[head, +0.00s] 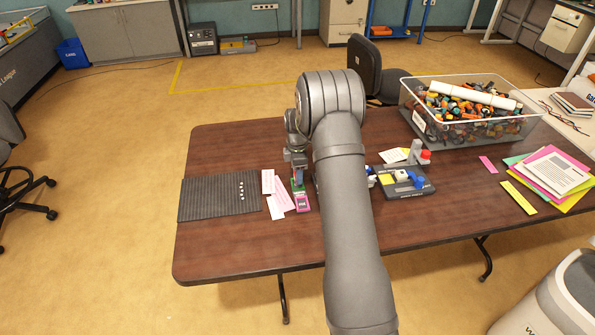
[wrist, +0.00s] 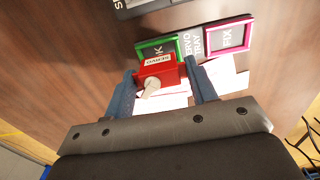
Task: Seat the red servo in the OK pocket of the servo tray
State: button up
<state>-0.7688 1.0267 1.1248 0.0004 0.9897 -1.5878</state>
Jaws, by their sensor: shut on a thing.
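The red servo (wrist: 170,74) has a white SERVO label and a pale horn. My gripper (wrist: 165,73) is shut on it, with one blue finger on each side. The servo tray (wrist: 193,42) lies beyond it in the wrist view. Its green-rimmed OK pocket (wrist: 156,43) is partly covered by the servo, which overlaps its near part; I cannot tell the height between them. The pink-rimmed FIX pocket (wrist: 231,36) is empty, to the right. In the head view my gripper (head: 299,182) is over the tray, whose pink end (head: 303,202) shows; the servo is hard to make out.
White and pink paper slips (head: 279,199) lie beside the tray. A ribbed dark mat (head: 217,198) with small white pieces is at the left. A dark board with colored blocks (head: 405,188) and a bin of parts (head: 466,122) stand right. The table's front is clear.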

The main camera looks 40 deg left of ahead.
jog(key=shift+f, duration=0.3)
dwell(0.4)
jog(key=shift+f, duration=0.35)
jog(key=shift+f, duration=0.6)
dwell(0.8)
jog(key=o, duration=1.5)
jog(key=shift+r, duration=4.05)
jog(key=shift+f, duration=0.1)
